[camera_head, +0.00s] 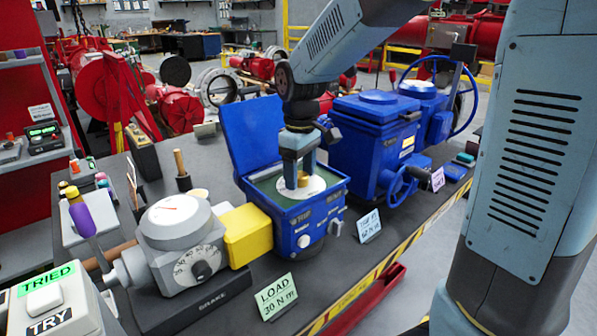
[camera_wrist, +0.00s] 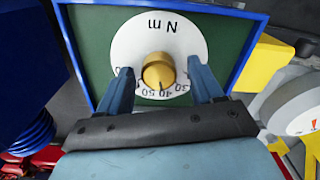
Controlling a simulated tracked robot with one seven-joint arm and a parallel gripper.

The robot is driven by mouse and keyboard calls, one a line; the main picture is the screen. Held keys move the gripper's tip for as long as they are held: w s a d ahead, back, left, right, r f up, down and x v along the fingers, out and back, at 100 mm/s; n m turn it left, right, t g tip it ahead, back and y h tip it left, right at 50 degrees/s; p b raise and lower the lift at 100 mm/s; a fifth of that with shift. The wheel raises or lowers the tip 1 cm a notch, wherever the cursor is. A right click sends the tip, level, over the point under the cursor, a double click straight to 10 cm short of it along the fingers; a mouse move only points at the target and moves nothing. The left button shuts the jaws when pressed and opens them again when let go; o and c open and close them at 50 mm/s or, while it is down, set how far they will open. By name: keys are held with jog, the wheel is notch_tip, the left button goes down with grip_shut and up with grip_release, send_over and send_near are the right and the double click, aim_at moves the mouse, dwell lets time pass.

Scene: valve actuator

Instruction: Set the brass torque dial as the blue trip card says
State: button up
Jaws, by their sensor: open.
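The brass torque dial (camera_wrist: 158,72) sits on a round white scale plate (camera_wrist: 190,38) marked N m, with numbers including 30, 40 and 50. Its exact setting is hard to read. The plate lies on the green panel inside the open blue actuator box (camera_head: 319,203). My gripper (camera_head: 298,178) points down into the box. In the wrist view its open fingers (camera_wrist: 160,70) stand on either side of the dial, with gaps showing. The pale blue trip card (camera_head: 369,226) stands in front of the box; its number is too small to read surely.
The box's raised lid (camera_head: 248,132) stands behind my gripper. A yellow block (camera_head: 246,234) joins the box to a grey brake unit (camera_head: 180,240). A larger blue actuator (camera_head: 370,140) with a handwheel is to the right.

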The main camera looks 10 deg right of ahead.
jog(key=shift+c, duration=0.4)
jog(key=c, duration=0.9)
jog(key=shift+a, duration=0.25)
jog(key=shift+c, duration=0.4)
jog(key=shift+d, duration=0.2)
jog(key=shift+m, duration=0.5)
jog(key=shift+d+f+m, duration=0.1)
jog(key=shift+m, duration=2.2)
